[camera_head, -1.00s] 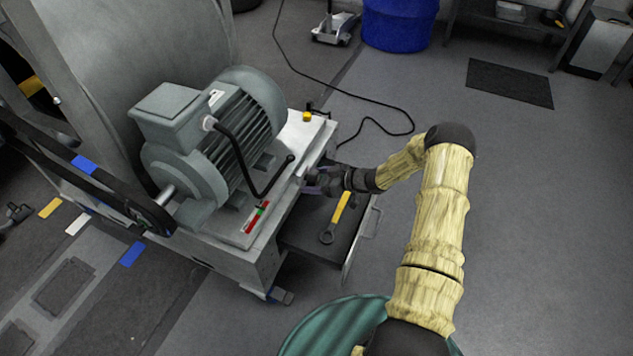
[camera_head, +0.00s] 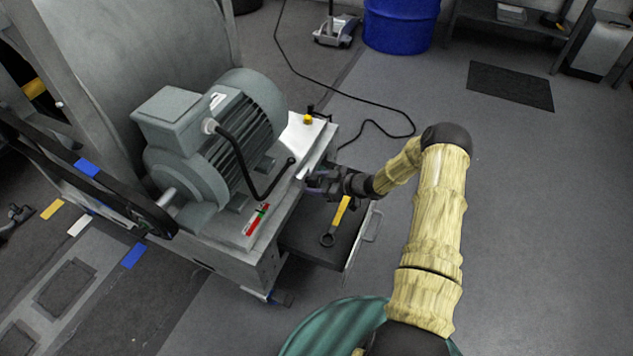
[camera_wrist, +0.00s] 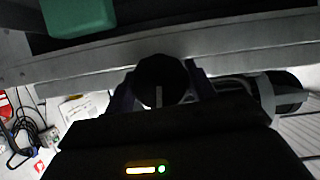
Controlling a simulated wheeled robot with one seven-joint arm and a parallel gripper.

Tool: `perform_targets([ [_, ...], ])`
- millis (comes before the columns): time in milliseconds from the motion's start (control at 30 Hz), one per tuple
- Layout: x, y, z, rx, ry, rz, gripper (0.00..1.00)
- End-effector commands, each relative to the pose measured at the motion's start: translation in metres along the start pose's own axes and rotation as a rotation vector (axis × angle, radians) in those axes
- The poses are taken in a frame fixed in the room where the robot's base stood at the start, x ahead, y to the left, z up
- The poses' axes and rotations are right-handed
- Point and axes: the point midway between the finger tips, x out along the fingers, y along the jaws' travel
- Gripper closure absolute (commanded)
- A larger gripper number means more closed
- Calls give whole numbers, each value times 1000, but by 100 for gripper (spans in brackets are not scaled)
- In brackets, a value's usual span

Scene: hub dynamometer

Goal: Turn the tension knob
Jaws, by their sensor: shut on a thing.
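The tension knob (camera_wrist: 160,78) is a round black knob with a pale line on its face, seen in the wrist view against the grey edge of the machine base. My gripper (camera_wrist: 162,92) is shut on it, with a finger on either side of the knob. In the head view my gripper (camera_head: 312,181) is at the right side of the machine base, and the knob is hidden there by the gripper. A red, white and green scale strip (camera_head: 256,220) lies on the base top, left of my gripper.
A grey motor (camera_head: 215,140) stands on the base, with a black cable (camera_head: 250,170) bending out toward my gripper. An open drawer (camera_head: 310,240) below my gripper holds a yellow-handled wrench (camera_head: 337,217). A blue drum (camera_head: 400,25) stands at the back.

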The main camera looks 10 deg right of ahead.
Motion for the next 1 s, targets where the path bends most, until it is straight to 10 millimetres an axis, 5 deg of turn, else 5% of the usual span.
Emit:
perform_targets([
  [667,-2,1,1,-162,-5,68,68],
  [700,-2,1,1,-162,-5,68,43],
  [800,-2,1,1,-161,-5,67,23],
  [1000,-1,0,1,-160,-3,67,23],
])
